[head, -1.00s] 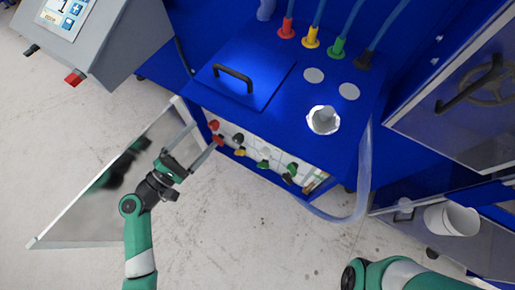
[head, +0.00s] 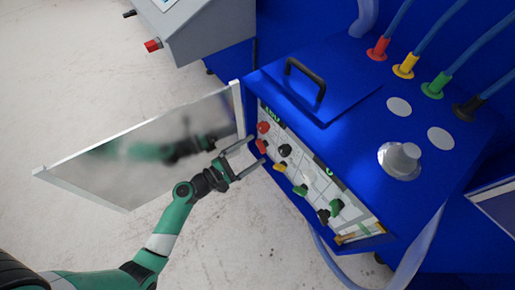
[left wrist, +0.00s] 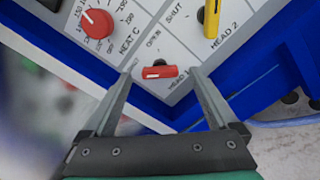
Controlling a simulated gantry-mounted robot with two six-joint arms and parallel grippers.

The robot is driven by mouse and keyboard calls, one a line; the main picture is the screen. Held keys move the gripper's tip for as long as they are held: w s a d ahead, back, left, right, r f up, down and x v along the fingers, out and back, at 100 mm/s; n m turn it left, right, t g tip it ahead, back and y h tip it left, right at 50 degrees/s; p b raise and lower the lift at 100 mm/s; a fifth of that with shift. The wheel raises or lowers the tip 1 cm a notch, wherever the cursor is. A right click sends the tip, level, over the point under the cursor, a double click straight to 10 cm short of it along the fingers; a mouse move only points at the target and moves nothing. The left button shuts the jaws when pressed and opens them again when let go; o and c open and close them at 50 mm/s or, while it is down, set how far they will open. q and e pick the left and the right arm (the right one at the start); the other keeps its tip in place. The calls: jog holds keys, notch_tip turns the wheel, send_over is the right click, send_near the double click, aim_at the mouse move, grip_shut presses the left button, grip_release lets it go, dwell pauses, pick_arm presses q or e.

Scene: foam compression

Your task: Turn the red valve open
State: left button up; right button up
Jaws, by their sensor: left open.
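The red valve (head: 261,146) is a small red handle on the white panel, just below a round red knob (head: 263,127) in the head view. In the left wrist view the valve (left wrist: 160,72) is a red bar lying crosswise, with "OPEN" and "HEAD 1" lettering around it. My left gripper (head: 257,149) is open, its fingers pointing at the panel. In the left wrist view the fingertips (left wrist: 162,74) appear on either side of the valve; I cannot tell whether they touch it. My right gripper is out of view.
The red heat dial (left wrist: 97,23) and a yellow handle (left wrist: 212,18) are close to the valve. Several other knobs line the panel on the blue cabinet (head: 340,135). An open door (head: 140,145) stands left of my left gripper. Bare floor lies below.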

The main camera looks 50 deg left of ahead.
aim_at(261, 146)
pick_arm(q)
jog(key=shift+w+d, duration=0.15)
jog(key=shift+w, duration=1.05)
jog(key=c, duration=1.4)
jog(key=shift+o, duration=0.2)
